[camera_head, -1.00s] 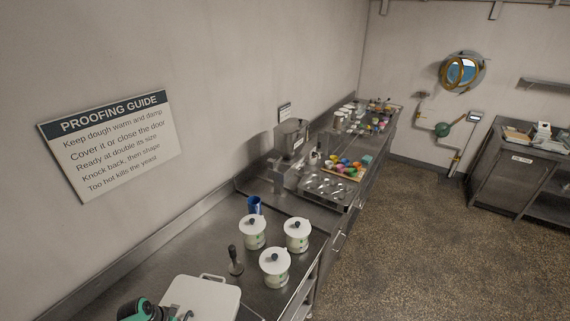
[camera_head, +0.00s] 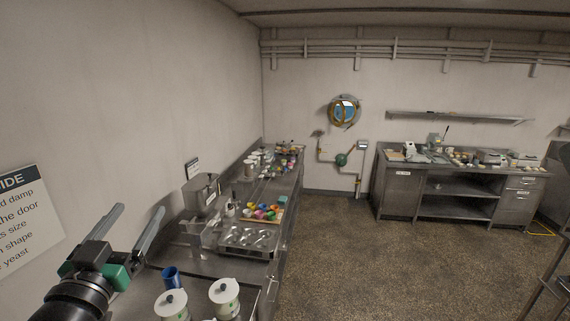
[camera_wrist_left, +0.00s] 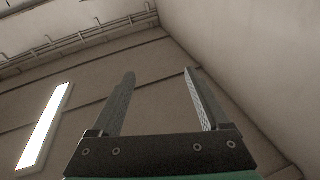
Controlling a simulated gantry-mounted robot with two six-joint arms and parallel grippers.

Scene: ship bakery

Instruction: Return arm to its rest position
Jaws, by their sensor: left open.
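My left gripper (camera_head: 128,232) is raised at the lower left of the head view, in front of the wall and above the steel counter. Its two fingers are spread apart, with nothing between them. In the left wrist view the open fingers (camera_wrist_left: 160,100) point up toward the ceiling and walls, and the space between them is empty. My right gripper is not in either view.
The steel counter (camera_head: 150,285) below holds white lidded pots (camera_head: 224,299), a blue cup (camera_head: 171,276), a tray with scoops (camera_head: 249,239) and colourful items farther back. A steel workbench (camera_head: 400,195) stands across the open floor (camera_head: 340,260).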

